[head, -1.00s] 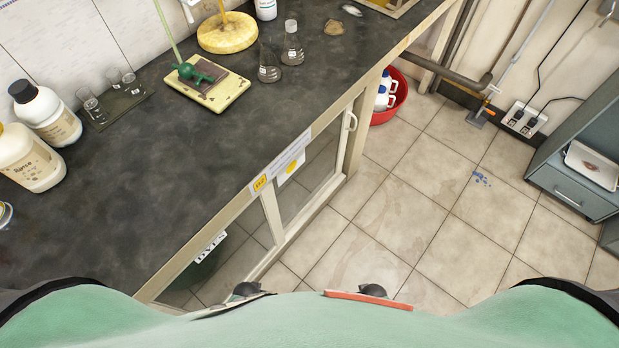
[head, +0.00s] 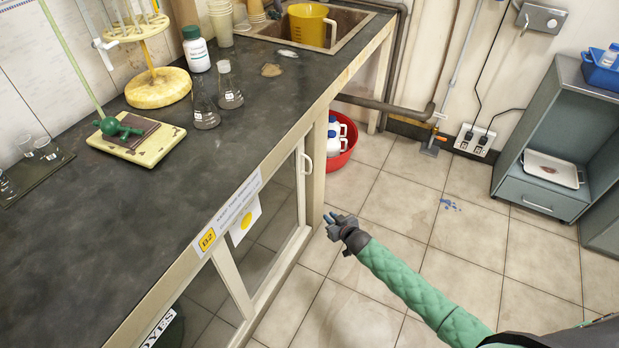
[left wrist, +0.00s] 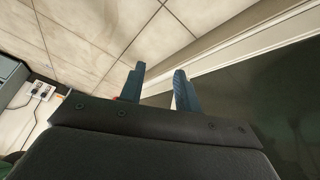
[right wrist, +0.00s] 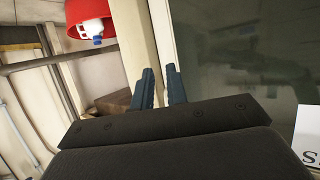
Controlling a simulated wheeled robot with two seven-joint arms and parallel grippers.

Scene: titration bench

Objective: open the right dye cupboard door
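The right dye cupboard door (head: 273,232) is a glass pane in a cream frame under the bench. It looks shut. Its pale upright handle (head: 306,163) is near the far right edge. My right gripper (head: 338,218) is in front of the cupboard's right end, apart from the handle and below it in the picture. In the right wrist view its fingers (right wrist: 160,86) are a little apart and empty, with a cream post and dark glass ahead. My left gripper is outside the head view. In the left wrist view its fingers (left wrist: 159,86) are apart and empty, near a cream frame and dark glass.
A red basin (head: 341,150) with white bottles stands beyond the cupboard's right end. A grey cabinet (head: 540,190) is at the right. The tiled floor between is open.

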